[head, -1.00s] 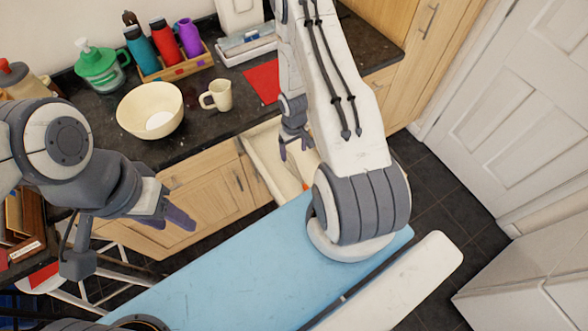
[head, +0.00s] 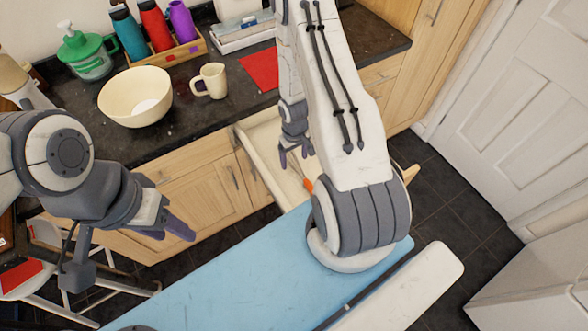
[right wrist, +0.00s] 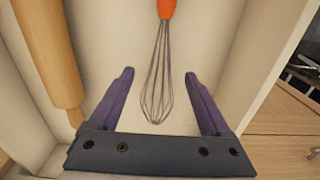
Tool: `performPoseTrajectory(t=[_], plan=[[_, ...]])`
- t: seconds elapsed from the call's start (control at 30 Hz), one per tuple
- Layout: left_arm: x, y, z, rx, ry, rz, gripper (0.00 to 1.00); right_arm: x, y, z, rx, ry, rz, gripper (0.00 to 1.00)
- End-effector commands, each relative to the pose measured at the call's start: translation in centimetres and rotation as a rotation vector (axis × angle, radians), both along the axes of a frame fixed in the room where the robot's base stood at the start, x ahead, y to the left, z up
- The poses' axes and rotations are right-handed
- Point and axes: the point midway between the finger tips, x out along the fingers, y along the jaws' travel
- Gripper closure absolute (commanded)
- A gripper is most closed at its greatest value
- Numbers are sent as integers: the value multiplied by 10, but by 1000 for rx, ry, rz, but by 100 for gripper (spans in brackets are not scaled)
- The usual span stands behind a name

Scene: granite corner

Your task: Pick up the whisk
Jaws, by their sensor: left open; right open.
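The whisk (right wrist: 157,85) lies in an open drawer (head: 262,172), its orange handle toward the top of the right wrist view and its wire loops toward my gripper. In the head view its orange handle (head: 308,186) shows beside my right arm, which hides part of the drawer. My right gripper (right wrist: 164,88) is open above the drawer, with the wire end between its two purple fingers in the picture; I cannot tell the height gap. My left gripper (head: 175,230) is open and empty, in front of the cabinet doors, away from the whisk.
A rolling pin (right wrist: 48,50) lies in the drawer left of the whisk. The drawer walls are close on both sides. On the dark counter stand a cream bowl (head: 136,97), a mug (head: 209,81) and a crate of bottles (head: 170,54).

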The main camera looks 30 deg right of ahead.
Motion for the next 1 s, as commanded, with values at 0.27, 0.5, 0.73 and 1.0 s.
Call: performPoseTrajectory(t=[0.27, 0.5, 0.73, 1.0], plan=[[0, 0, -11, 0, 0, -1, 50, 0, 0, -11, 0, 0, 0, 19], [0, 0, -11, 0, 0, -1, 50, 0, 0, -11, 0, 0, -1, 76], [0, 0, -11, 0, 0, -1, 50, 0, 0, -11, 0, 0, 0, 100], [0, 0, -2, 0, 0, -1, 50, 0, 0, -3, 0, 0, 0, 100]])
